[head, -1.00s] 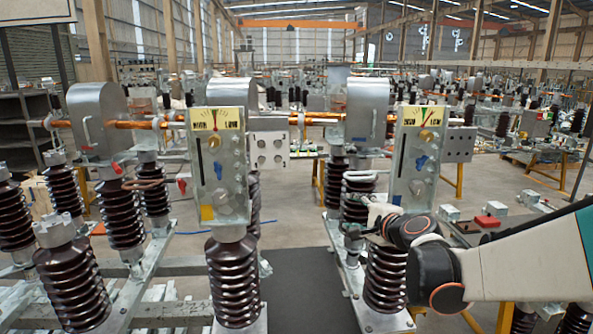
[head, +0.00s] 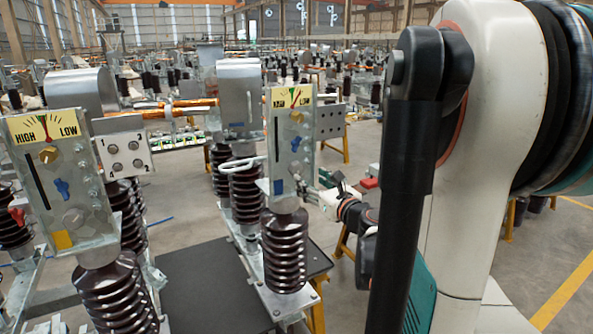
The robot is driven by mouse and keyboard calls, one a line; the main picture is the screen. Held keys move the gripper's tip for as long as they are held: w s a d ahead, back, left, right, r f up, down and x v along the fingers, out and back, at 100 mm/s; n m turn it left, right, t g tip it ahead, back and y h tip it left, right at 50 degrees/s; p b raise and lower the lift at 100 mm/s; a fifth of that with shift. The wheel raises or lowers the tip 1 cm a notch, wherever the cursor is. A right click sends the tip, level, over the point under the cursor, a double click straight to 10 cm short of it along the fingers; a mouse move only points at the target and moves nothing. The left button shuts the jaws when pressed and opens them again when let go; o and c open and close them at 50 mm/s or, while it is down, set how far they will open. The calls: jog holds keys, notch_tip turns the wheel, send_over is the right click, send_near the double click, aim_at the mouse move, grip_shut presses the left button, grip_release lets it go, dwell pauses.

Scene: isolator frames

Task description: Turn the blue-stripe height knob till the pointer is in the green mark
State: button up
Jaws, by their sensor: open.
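The right plate (head: 284,150) has a blue mark (head: 279,187) near its bottom. A yellow HIGH/LOW gauge (head: 291,97) tops it, with red and green at its middle, too small to tell where the pointer stands.
A similar left plate (head: 32,185) has a yellow mark (head: 62,239) and its own HIGH/LOW gauge (head: 43,128). Brown ribbed insulators (head: 284,250) stand under the plates. My arm hides much of the right side.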

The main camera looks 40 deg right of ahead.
aim_at(298, 171)
jog(key=x, duration=0.8)
jog(key=shift+w+p, duration=0.3)
jog(key=shift+p, duration=0.05)
jog(key=shift+a, duration=0.1)
jog(key=shift+c, duration=0.6)
jog(key=c, duration=1)
